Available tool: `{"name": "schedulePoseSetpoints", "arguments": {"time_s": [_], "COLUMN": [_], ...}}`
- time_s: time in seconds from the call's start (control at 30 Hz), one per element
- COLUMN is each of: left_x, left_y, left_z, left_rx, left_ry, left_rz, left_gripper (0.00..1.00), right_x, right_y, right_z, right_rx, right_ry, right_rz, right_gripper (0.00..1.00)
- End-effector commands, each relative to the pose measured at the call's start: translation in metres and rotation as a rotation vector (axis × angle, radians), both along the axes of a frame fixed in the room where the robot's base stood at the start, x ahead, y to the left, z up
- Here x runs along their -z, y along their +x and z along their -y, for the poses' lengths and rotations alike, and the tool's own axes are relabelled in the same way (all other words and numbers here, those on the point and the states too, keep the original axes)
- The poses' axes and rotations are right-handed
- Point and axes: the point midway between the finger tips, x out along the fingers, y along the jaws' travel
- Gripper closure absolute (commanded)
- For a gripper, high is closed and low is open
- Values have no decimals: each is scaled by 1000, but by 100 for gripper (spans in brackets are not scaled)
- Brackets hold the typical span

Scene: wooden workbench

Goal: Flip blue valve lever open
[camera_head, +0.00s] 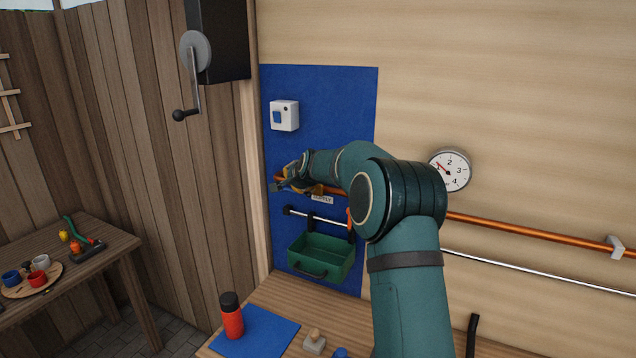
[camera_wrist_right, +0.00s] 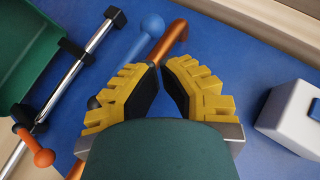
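The blue valve lever (camera_wrist_right: 133,47) with its round knob shows in the right wrist view. It lies beside the copper pipe (camera_wrist_right: 171,37) and roughly along it; a yellow finger hides part of it. My right gripper (camera_wrist_right: 162,66) is partly open and empty, with a narrow gap between its fingertips. The lever's knob is beyond the left finger, outside the gap. In the head view my right gripper (camera_head: 284,184) is in front of the blue panel (camera_head: 340,95), at the pipe's left end; I cannot make out the blue lever there. My left gripper is not in view.
A white switch box (camera_head: 284,115) is above the gripper. Below are a silver pipe (camera_head: 325,221) with an orange lever (camera_wrist_right: 42,157) and a green bin (camera_head: 321,254). A gauge (camera_head: 450,170) is at right. A red bottle (camera_head: 231,316) stands on the bench.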

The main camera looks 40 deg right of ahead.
Motion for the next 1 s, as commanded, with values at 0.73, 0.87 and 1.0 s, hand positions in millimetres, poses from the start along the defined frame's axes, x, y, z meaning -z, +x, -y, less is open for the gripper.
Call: {"name": "schedulePoseSetpoints", "arguments": {"time_s": [0.73,0.87,1.0], "left_x": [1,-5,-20], "left_y": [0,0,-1], "left_z": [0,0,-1], "left_rx": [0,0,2], "left_ry": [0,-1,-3], "left_rz": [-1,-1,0], "left_gripper": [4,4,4], "right_x": [10,2,-24], "right_y": [2,0,-5], "right_z": [-3,-2,3], "right_rx": [-4,-4,-2], "right_ry": [5,5,1], "right_rz": [-13,-12,-4], "right_gripper": [100,100,100]}}
